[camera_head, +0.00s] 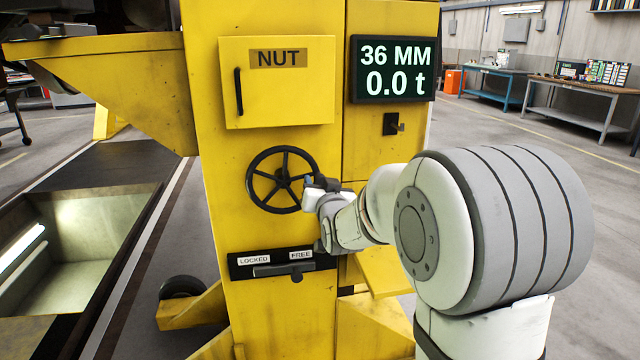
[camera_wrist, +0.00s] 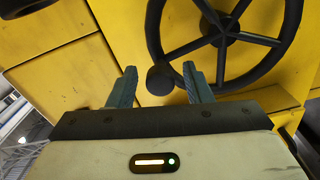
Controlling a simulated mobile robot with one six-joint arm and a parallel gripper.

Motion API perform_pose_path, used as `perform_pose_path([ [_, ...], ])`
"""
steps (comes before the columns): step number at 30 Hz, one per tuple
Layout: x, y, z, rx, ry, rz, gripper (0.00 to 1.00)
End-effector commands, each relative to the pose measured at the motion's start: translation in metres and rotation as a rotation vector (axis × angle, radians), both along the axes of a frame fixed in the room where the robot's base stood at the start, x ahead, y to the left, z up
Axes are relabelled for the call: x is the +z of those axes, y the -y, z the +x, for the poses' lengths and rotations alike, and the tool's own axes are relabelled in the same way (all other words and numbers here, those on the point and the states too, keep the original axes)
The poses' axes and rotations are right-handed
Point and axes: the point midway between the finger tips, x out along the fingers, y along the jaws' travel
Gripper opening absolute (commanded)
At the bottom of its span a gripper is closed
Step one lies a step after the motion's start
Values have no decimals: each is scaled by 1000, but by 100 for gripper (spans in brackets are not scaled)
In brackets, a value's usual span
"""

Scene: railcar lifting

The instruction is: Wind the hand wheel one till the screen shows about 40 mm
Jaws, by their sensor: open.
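The black hand wheel (camera_head: 262,196) with several spokes is on the front of the yellow column. My gripper (camera_head: 312,182) is at the wheel's right side. In the wrist view my gripper (camera_wrist: 160,80) is open, with its two fingers on either side of the wheel's round black knob (camera_wrist: 160,79). I cannot tell whether either finger touches the knob. The rim of the hand wheel (camera_wrist: 154,30) shows just beyond. The screen (camera_head: 393,69) reads 36 MM and 0.0 t.
A yellow box marked NUT (camera_head: 277,82) is above the wheel. A lever plate marked LOCKED and FREE (camera_head: 282,262) is below it. A black switch (camera_head: 391,124) is under the screen. An open pit (camera_head: 150,190) lies at the left. Workbenches (camera_head: 575,88) stand far right.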

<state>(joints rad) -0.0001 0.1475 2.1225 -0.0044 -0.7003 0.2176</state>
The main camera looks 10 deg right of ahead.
Motion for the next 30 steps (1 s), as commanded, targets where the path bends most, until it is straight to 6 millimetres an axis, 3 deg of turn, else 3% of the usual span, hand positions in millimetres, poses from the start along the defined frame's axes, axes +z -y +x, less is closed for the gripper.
perform_pose_path([
  [11,0,1,8,-1,-1,0,45],
  [27,0,1,8,-2,-1,0,2],
  [30,0,1,8,-2,-1,0,0],
])
